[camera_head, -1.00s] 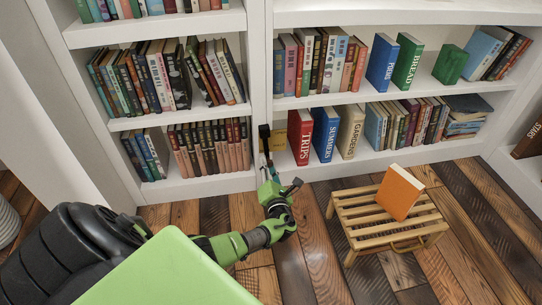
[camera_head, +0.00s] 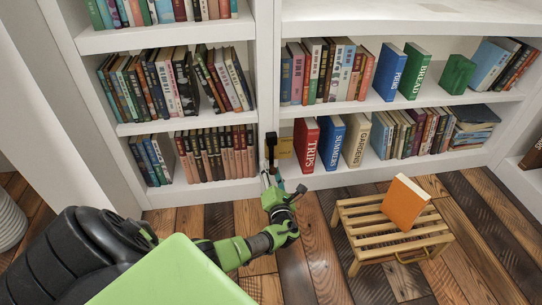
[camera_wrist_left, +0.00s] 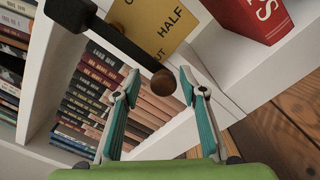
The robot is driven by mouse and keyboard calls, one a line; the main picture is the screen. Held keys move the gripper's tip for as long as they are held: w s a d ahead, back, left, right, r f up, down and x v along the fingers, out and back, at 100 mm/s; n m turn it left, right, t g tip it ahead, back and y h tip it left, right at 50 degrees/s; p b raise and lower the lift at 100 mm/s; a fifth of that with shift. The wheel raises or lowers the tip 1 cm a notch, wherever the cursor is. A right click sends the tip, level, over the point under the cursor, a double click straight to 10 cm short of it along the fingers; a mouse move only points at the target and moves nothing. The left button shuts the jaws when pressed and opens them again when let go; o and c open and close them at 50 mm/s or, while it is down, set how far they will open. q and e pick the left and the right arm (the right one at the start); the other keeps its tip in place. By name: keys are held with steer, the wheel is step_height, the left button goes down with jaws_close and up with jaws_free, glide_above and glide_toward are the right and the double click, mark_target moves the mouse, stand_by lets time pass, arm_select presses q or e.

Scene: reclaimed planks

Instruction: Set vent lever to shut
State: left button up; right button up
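The vent lever (camera_head: 271,146) is a dark bar mounted on the shelf's upright. In the left wrist view the bar (camera_wrist_left: 125,42) slants down to a round brown knob (camera_wrist_left: 163,82). A yellow plate (camera_head: 285,148) is beside it. In the wrist view the plate (camera_wrist_left: 155,25) shows "HALF" and partly cut-off words, so the full marking cannot be read. My left gripper (camera_head: 269,178) is just below the lever. In the wrist view its two teal fingers (camera_wrist_left: 159,85) are apart, with the knob appearing between their tips; contact cannot be seen. My right gripper is out of view.
White shelves full of books surround the lever. A red book (camera_head: 306,145) marked TRIPS stands close on its right. A slatted wooden stool (camera_head: 365,228) with an orange book (camera_head: 404,203) stands on the plank floor at right. The floor between stool and shelf is clear.

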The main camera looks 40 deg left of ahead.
arm_select(q)
steer(key=v, duration=1.2)
